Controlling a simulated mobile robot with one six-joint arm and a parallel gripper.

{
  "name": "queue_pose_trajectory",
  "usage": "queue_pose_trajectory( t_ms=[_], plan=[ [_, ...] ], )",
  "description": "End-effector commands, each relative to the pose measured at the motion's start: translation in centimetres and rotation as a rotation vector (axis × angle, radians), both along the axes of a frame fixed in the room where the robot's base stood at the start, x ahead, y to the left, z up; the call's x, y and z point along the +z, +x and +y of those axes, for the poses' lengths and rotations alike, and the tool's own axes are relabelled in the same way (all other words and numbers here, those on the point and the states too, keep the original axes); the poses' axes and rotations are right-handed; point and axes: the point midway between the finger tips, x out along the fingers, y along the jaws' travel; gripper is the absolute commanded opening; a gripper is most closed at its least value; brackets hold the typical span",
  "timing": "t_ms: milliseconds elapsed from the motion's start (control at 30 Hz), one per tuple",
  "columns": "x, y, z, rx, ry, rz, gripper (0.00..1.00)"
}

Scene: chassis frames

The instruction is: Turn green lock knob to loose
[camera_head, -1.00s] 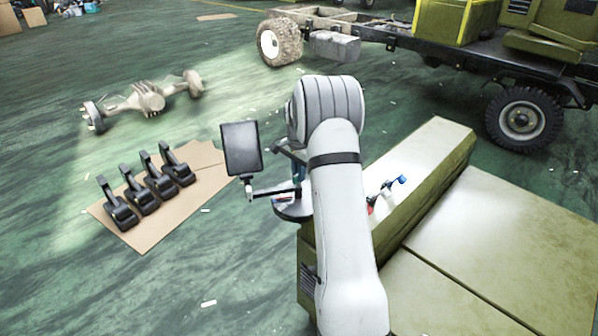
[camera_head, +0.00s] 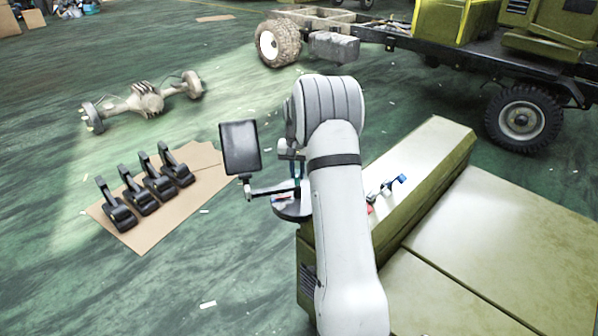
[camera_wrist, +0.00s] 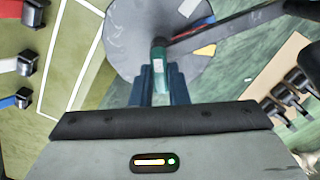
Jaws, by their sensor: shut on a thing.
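The green lock knob (camera_wrist: 159,62) stands up over a round grey plate in the wrist view, with a narrow light-green top. My gripper (camera_wrist: 158,80) has its dark blue fingers closed around the knob, one on each side. In the head view, my gripper (camera_head: 298,172) is partly hidden by my arm, above the round plate (camera_head: 290,209). The same plate fills the top middle of the wrist view (camera_wrist: 125,40). I cannot read any loose or locked mark.
A black tablet (camera_head: 240,147) on a jointed arm (camera_head: 272,189) stands left of the plate. Red and blue handled parts (camera_head: 390,186) lie on the olive cabinet (camera_head: 440,150). Black pedal-like parts (camera_head: 160,182) rest on cardboard (camera_head: 150,228). Open floor lies between.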

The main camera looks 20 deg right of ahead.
Motion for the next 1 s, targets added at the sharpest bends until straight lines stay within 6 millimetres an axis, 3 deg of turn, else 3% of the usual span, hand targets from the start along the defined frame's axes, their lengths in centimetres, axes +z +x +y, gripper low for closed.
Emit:
queue_pose_trajectory(
  t_ms=[600, 1000],
  plan=[
    [0.33, 0.28, 0.14, 0.575, -0.003, -0.009, 0.00],
    [0.37, 0.30, 0.12, 0.820, -0.006, -0.009, 0.00]
  ],
)
